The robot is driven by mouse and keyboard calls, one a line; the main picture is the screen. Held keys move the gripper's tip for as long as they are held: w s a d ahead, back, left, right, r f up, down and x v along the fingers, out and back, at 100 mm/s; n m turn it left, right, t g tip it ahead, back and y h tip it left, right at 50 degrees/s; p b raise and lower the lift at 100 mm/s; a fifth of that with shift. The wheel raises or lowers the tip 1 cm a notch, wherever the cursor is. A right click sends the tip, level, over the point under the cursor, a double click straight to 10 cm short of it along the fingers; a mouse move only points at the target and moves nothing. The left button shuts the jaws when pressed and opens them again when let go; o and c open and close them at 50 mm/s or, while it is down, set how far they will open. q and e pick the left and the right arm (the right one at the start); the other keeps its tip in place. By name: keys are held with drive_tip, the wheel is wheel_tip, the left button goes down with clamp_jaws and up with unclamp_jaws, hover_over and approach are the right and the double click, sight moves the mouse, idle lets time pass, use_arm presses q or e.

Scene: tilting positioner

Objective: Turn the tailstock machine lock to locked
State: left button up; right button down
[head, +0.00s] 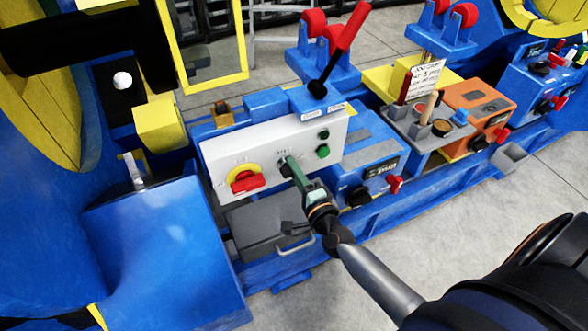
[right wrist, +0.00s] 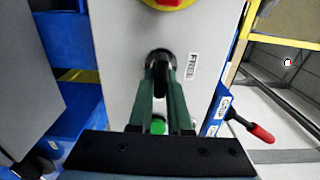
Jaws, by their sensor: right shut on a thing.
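The machine lock is a small black knob (right wrist: 161,62) on the light grey control panel (head: 222,154). It sits between the red-and-yellow switch and the green buttons. A label reading FREE (right wrist: 193,66) is beside it in the right wrist view. My right gripper (head: 286,166) reaches the panel from the front right, its green fingers shut around the knob. The fingers hide part of the knob, and its exact turn angle is hard to read. My left gripper is not in view.
A red rotary switch on a yellow disc (head: 247,180) is left of the knob; green buttons (head: 322,151) are to its right. A red-handled lever (head: 345,35) rises behind the panel. A grey box (head: 262,228) with a handle is below. Open floor (head: 540,175) lies at right.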

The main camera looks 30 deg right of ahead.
drive_tip(key=c, duration=1)
unclamp_jaws()
drive_tip(key=shift+o, duration=0.7)
drive_tip(key=s, duration=1.2)
drive_tip(key=shift+s+a+b, duration=0.3)
drive_tip(key=shift+a, duration=0.1)
